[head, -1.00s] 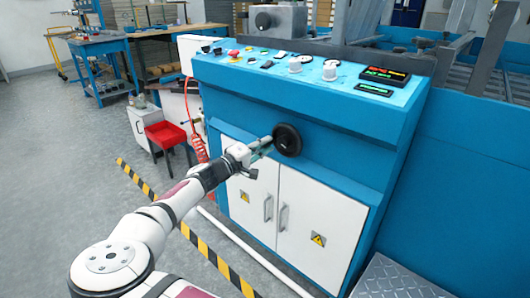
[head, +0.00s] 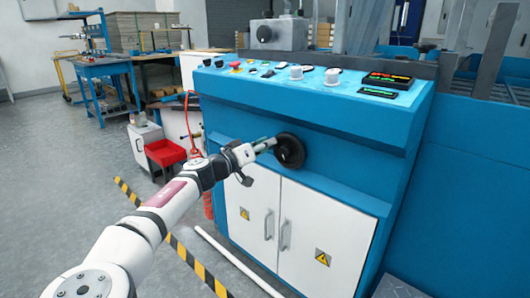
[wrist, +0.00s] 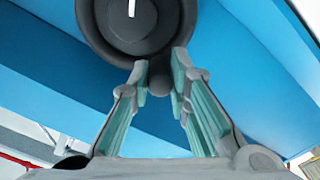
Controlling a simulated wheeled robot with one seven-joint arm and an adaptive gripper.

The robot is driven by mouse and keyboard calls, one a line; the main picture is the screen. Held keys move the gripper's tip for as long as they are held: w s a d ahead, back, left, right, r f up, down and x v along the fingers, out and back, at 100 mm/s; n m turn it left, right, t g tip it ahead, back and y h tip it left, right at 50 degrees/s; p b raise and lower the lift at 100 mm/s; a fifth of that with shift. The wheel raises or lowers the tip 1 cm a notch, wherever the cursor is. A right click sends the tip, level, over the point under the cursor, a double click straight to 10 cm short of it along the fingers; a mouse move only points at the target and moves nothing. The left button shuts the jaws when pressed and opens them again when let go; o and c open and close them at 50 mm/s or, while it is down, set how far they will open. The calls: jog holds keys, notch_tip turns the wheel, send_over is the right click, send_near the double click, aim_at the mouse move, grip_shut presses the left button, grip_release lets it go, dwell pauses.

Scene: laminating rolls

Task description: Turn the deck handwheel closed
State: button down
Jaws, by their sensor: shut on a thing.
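The deck handwheel is a dark round wheel (head: 291,151) on the sloped front of the blue machine, above the white cabinet doors. In the wrist view the wheel (wrist: 135,28) fills the top, with a short white mark on its hub. A small grey handle knob (wrist: 160,78) shows at its lower rim. My gripper (head: 270,145) reaches the wheel from the left. In the wrist view its two green-padded fingers (wrist: 161,70) stand on either side of the knob, shut on it. The finger tips partly hide the knob.
The control panel (head: 335,88) with knobs, buttons and displays lies above the wheel. White doors (head: 288,235) with handles are below. A black-and-yellow floor stripe (head: 190,260) and a white pipe (head: 236,262) run beneath my arm. A red bin (head: 165,152) stands at left.

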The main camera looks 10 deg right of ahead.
jog(key=shift+r, duration=0.15)
jog(key=shift+s, duration=0.1)
dwell(0.3)
jog(key=c, duration=1.5)
grip_release()
jog(key=shift+a, duration=0.1)
jog(key=v, duration=1.1)
jog(key=shift+s+a, duration=0.25)
jog(key=shift+a, duration=0.05)
jog(key=shift+d+m, duration=0.1)
jog(key=shift+m, duration=0.2)
